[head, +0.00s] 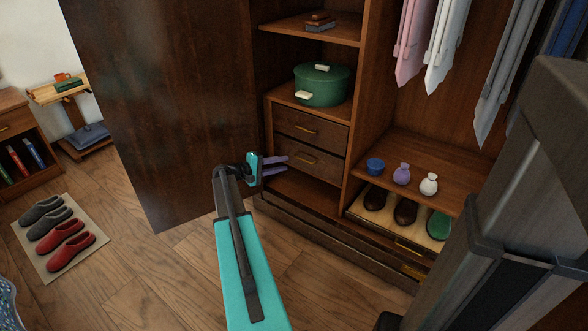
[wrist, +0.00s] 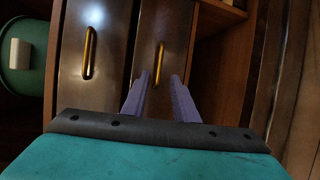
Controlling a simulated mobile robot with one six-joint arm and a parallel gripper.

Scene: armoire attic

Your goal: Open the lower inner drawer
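The lower inner drawer (head: 311,166) is a dark wood front with a brass bar handle (head: 304,158), below a matching upper drawer (head: 318,136). Both drawers look closed. My gripper (head: 286,164) has two purple fingers and is open and empty in front of the lower drawer, pointing at its handle. In the wrist view, which is turned sideways, the lower handle (wrist: 158,66) shows between and just beyond the fingertips (wrist: 161,77). I cannot tell whether the fingertips reach around it. The upper handle (wrist: 90,52) is to the left there.
A green pot (head: 322,84) stands on top of the drawer unit. The open armoire door (head: 165,110) is left of my arm. An open shelf space (head: 308,191) lies below the lower drawer.

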